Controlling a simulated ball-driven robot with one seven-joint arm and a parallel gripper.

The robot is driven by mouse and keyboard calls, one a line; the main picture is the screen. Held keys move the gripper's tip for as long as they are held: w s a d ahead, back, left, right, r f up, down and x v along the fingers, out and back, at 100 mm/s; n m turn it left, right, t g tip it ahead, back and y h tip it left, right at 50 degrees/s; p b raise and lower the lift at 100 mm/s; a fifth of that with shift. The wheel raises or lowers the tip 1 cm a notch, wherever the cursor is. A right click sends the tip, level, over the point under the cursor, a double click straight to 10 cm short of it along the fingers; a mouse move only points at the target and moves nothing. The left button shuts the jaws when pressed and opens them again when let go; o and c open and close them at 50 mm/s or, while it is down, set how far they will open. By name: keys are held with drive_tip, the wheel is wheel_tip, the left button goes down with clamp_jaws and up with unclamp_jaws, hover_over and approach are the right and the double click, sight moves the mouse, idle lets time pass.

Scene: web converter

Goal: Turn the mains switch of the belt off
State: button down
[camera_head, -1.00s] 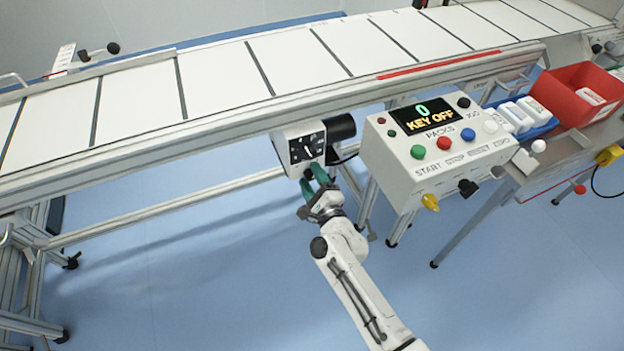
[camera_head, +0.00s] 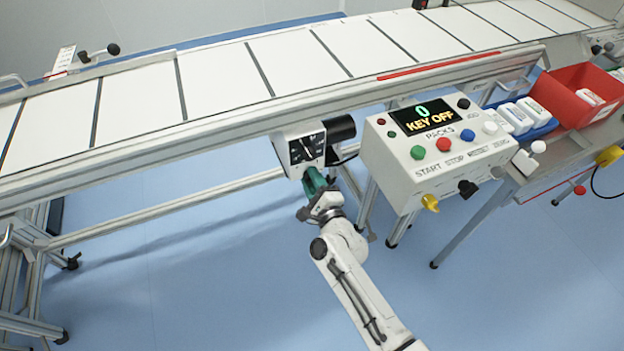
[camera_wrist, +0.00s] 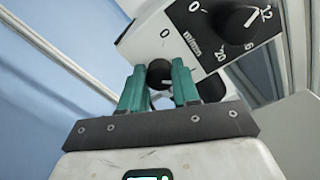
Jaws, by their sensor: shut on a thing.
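The belt's white control box (camera_head: 302,146) hangs under the conveyor's front edge, with a black dial on its face. In the wrist view the box's face (camera_wrist: 170,45) shows that dial (camera_wrist: 240,20) with numbers round it. Below is a round black knob (camera_wrist: 160,73), by a "0" mark, apparently the mains switch. My gripper (camera_head: 314,181) has green fingers and reaches up to the box's lower edge. In the wrist view my gripper (camera_wrist: 160,88) is shut on the black knob, a finger on each side. The fingers hide part of the knob, so its setting cannot be read.
A white button panel (camera_head: 430,160) stands close to the right, its display reading "0 KEY OFF". A yellow key-like knob (camera_head: 430,203) juts from its front. The conveyor belt (camera_head: 230,75) runs above the box. The blue floor (camera_head: 200,270) is clear at left.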

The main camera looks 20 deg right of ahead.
drive_tip(key=shift+f+n+p, duration=0.2)
drive_tip(key=shift+n+p, duration=1.4)
drive_tip(key=shift+n, duration=7.1)
drive_tip(key=c, duration=0.8)
unclamp_jaws()
drive_tip(key=s+p, duration=0.2)
drive_tip(key=s, duration=0.9)
drive_tip(key=shift+p, duration=0.35)
drive_tip(key=shift+n, duration=0.3)
